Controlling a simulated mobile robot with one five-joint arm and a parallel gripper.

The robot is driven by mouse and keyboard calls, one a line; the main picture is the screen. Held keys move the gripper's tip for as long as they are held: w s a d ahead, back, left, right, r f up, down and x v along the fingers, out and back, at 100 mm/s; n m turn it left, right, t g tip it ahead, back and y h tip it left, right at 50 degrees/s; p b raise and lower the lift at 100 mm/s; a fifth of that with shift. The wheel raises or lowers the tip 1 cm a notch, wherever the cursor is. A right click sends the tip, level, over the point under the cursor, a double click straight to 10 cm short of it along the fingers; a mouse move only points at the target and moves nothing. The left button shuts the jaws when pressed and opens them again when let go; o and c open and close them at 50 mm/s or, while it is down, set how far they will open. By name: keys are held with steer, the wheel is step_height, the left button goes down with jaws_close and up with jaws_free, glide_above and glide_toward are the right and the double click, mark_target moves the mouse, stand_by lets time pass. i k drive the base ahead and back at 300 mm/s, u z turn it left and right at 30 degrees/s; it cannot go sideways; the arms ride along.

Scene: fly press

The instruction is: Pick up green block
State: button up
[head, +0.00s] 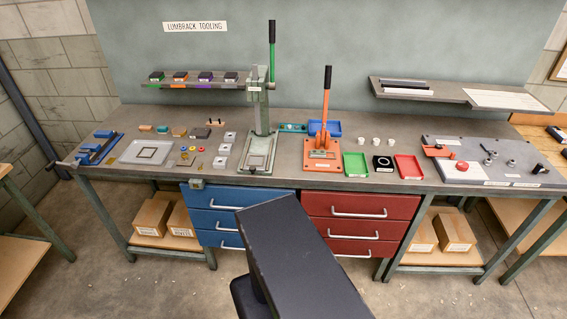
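A small block with a dark top and a green lower part (157,77) sits at the left end of the left wall shelf. A small greenish-grey block (163,129) lies on the bench below, in a row of small blocks at the back left. I cannot tell for certain which of these is the green block. My dark arm link crosses the lower middle of the head view. My gripper is not visible, and nothing shows it near either block.
Orange (180,77) and purple (205,77) blocks share the left shelf. Drawers sit below; the floor in front is open.

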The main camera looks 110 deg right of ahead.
mark_target(313, 152)
steer(key=z, duration=0.15)
steer(key=i, duration=0.35)
steer(key=z, duration=1.15)
steer(key=k, duration=0.15)
steer(key=z, duration=1.9)
steer(key=i, duration=0.95)
steer(key=z, duration=0.05)
